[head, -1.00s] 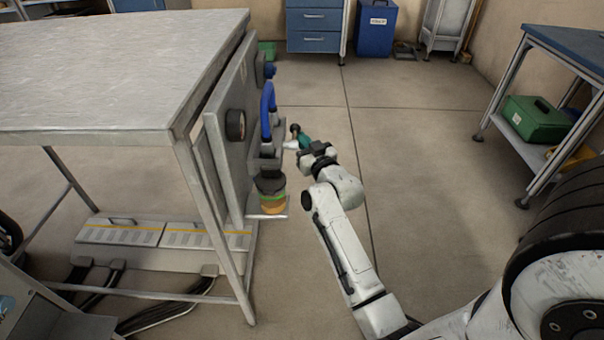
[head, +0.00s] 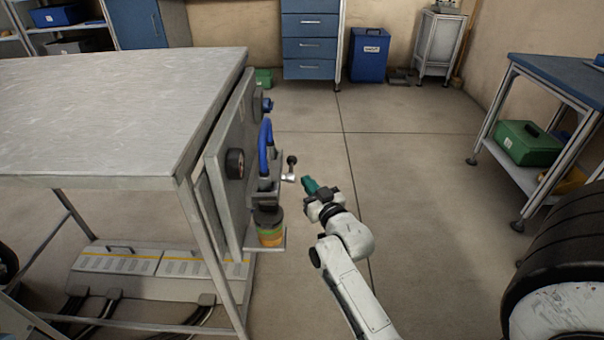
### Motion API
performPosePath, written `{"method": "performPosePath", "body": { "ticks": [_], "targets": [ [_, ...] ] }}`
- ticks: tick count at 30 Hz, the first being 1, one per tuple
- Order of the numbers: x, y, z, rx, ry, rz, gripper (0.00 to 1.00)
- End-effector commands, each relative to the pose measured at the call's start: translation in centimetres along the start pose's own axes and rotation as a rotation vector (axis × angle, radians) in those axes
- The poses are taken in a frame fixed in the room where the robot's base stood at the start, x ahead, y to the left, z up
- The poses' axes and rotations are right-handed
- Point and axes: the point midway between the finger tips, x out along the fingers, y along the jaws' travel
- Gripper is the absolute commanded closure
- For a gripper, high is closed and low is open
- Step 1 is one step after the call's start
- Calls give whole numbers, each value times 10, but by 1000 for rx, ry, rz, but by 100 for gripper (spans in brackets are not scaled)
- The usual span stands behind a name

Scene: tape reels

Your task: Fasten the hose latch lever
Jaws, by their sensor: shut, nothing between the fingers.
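A latch lever with a black ball knob (head: 291,160) and a silver lower part (head: 288,178) sticks out to the right of a grey upright panel (head: 226,165). The knob points up. A blue hose (head: 265,144) curves in front of the panel just left of the lever. My gripper (head: 309,184), with teal fingers, is shut and empty. It is to the right of the lever and slightly below the knob, with a small gap visible between them. The join of the lever to the panel is too small to make out.
A metal table (head: 110,110) stands left of the panel. A small shelf below the panel bears a banded jar (head: 269,228). A black round knob (head: 235,163) sits on the panel's side. Open floor (head: 420,190) lies to the right, before a blue-topped bench (head: 565,75).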

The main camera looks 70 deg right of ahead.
Motion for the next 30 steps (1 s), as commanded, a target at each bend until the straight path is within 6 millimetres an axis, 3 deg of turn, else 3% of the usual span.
{"method": "performPosePath", "body": {
  "ticks": [3,10,30],
  "targets": [
    [-23,1,-2,-2,-3,2,100],
    [-48,0,-1,1,1,1,100],
    [-52,0,0,1,1,0,100]
  ]
}}
